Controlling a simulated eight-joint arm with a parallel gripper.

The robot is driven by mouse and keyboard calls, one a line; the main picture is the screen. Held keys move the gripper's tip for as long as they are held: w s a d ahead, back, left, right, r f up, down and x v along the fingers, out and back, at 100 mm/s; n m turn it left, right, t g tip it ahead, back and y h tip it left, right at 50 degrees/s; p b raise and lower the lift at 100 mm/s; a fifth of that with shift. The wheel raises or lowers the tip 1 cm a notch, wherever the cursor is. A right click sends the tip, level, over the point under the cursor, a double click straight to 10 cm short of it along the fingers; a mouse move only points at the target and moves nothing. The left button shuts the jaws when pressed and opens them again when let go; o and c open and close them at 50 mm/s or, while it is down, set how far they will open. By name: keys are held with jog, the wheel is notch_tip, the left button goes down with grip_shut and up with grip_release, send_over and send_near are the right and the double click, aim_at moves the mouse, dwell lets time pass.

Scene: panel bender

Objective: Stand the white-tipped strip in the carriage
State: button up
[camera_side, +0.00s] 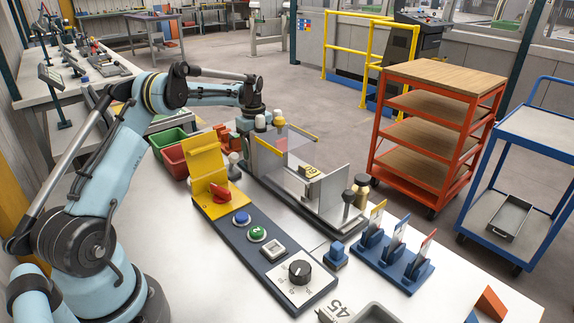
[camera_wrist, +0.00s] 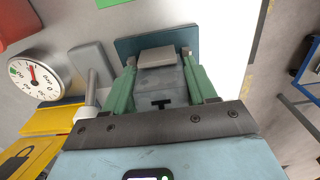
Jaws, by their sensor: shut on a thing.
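My gripper (camera_wrist: 161,78) has its two green fingers shut on a grey block-like thing (camera_wrist: 165,85) with a lighter grey top; I cannot tell what it is, and no white tip shows on it. In the side view my wrist (camera_side: 254,108) is over the far end of the bender, and the fingertips are hidden there. A blue rack (camera_side: 390,258) at the right holds upright strips: one yellow-tipped (camera_side: 378,213), one blue-tipped (camera_side: 400,228) and one red-tipped (camera_side: 428,240). A small yellow marked block (camera_side: 309,172) sits on the bender, behind a clear guard (camera_side: 285,155).
A yellow panel (camera_side: 203,165) with a red knob (camera_side: 219,193) stands beside a control strip with buttons and a dial (camera_side: 299,270). Green and red bins (camera_side: 172,160) are behind. The wrist view shows a round gauge (camera_wrist: 35,76) at left. An upright black-knobbed lever (camera_side: 348,198) stands near the rack.

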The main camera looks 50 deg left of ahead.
jog(key=shift+r, duration=1.15)
dwell(0.4)
jog(key=shift+r, duration=2.6)
